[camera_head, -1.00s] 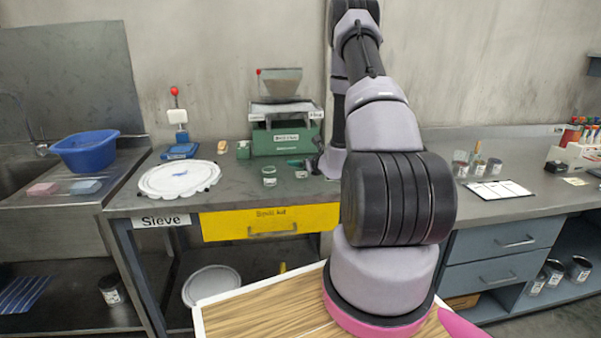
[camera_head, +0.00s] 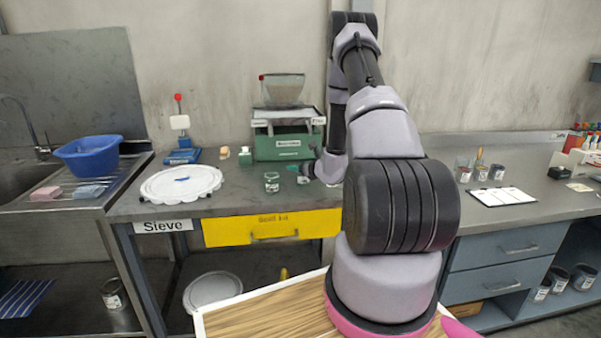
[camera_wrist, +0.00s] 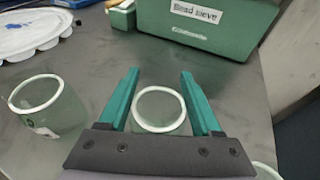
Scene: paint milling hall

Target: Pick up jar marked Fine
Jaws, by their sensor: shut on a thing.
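My gripper (camera_wrist: 160,88) has its two teal fingers on either side of a clear glass jar (camera_wrist: 160,124) with a white rim. It is shut on this jar, which looks upright. Its label is hidden, so I cannot tell whether it reads Fine. In the head view my gripper (camera_head: 297,168) is at the bench, in front of the green machine. A second clear jar (camera_wrist: 48,108) stands apart to the left, with a small label too blurred to read; it also shows in the head view (camera_head: 272,182). A third rim (camera_wrist: 266,172) shows partly at the lower right.
The green bead sieve machine (camera_head: 285,143) stands close behind the jars. A white round lid-like sieve (camera_head: 180,184) lies to the left on the bench (camera_head: 235,200). A blue basin (camera_head: 90,157) is further left. Papers (camera_head: 503,196) and small cans lie on the right bench.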

